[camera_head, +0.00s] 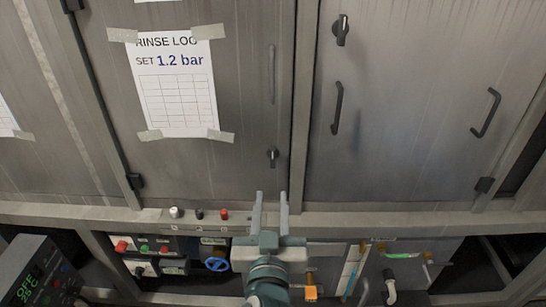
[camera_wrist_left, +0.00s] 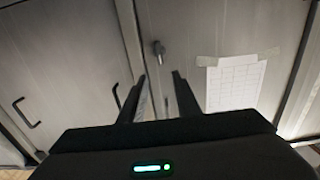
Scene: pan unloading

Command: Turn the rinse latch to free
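The latch (camera_head: 272,157), likely the rinse latch, is a small dark turn handle low on the door that carries the "RINSE LOG" sheet. Its lever looks roughly upright in the head view. It also shows in the left wrist view (camera_wrist_left: 158,48), just beyond the fingertips. My left gripper (camera_head: 271,197) is open and empty, its two fingers pointing toward the door just below the latch in the picture. In the left wrist view my left gripper (camera_wrist_left: 160,76) has its fingers apart, with nothing between them. My right gripper is not in view.
A similar dark latch (camera_head: 341,30) is high on the right door, with bar handles (camera_head: 338,108) below and to the right (camera_head: 487,113). The paper log sheet (camera_head: 175,85) is taped left of the latch. Buttons (camera_head: 224,214) and a blue valve wheel (camera_head: 217,265) lie below the doors.

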